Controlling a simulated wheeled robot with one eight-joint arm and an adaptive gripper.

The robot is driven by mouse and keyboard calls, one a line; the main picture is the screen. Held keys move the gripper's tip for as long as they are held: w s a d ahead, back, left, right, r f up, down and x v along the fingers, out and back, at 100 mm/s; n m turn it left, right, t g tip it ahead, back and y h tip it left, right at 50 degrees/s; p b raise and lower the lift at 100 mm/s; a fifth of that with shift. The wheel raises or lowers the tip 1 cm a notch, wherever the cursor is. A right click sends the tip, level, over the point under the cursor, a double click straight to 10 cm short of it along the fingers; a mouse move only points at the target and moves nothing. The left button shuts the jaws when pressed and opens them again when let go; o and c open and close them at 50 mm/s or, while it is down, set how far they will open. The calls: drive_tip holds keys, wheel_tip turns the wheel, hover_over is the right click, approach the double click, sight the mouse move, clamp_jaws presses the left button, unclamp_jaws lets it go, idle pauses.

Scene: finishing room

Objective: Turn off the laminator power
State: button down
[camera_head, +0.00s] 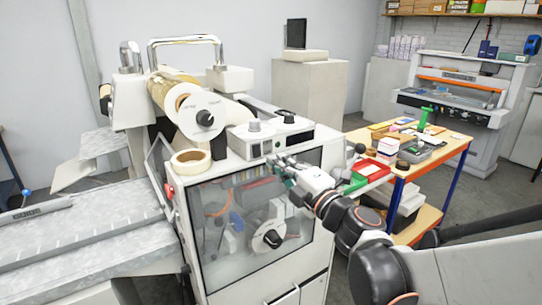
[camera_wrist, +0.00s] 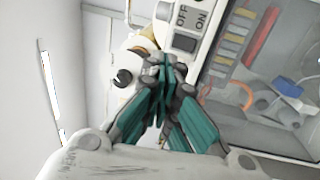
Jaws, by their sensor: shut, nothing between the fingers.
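The laminator (camera_head: 180,225) is a white cabinet with a clear front window and film rolls on top. Its control box (camera_head: 268,140) sits at the upper front. In the wrist view, a dark rocker switch (camera_wrist: 185,42) lies beside the printed words OFF and ON on a pale panel, which appears turned sideways. My gripper (camera_head: 281,164) is shut and empty, just in front of the panel's lower edge. In the wrist view, its teal-padded fingertips (camera_wrist: 167,64) are together close beside the switch. I cannot tell whether they touch the panel. The switch is not discernible in the head view.
A wooden-topped table (camera_head: 458,148) with blue legs holds trays and small items to the right. A metal feed table (camera_head: 85,235) extends left. A tape roll (camera_head: 190,161) lies on the laminator beside the control box. Behind the laminator stands a pale cabinet (camera_head: 310,92).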

drive_tip(key=v, duration=0.3)
drive_tip(key=shift+s+d+r, duration=0.15)
drive_tip(key=shift+s+r, duration=0.15)
drive_tip(key=shift+r, duration=0.05)
drive_tip(key=s+d+f+m+h+b, duration=0.1)
drive_tip(key=s+d+f+m+h, duration=0.1)
drive_tip(key=d+m+h, duration=0.55)
drive_tip(key=s+d+f+m+h+b, duration=0.2)
drive_tip(key=d+m+h, duration=0.3)
drive_tip(key=d+m, duration=0.5)
drive_tip(key=s+a+f+m+g+y+b, duration=0.1)
drive_tip(key=s+f+m+g, duration=0.6)
drive_tip(key=s+f, duration=0.8)
drive_tip(key=shift+s+g+y+b, duration=0.35)
drive_tip(key=shift+s+g+b, duration=0.1)
drive_tip(key=shift+s+g, duration=0.6)
drive_tip(key=shift+s+a, duration=0.1)
drive_tip(key=shift+a, duration=0.05)
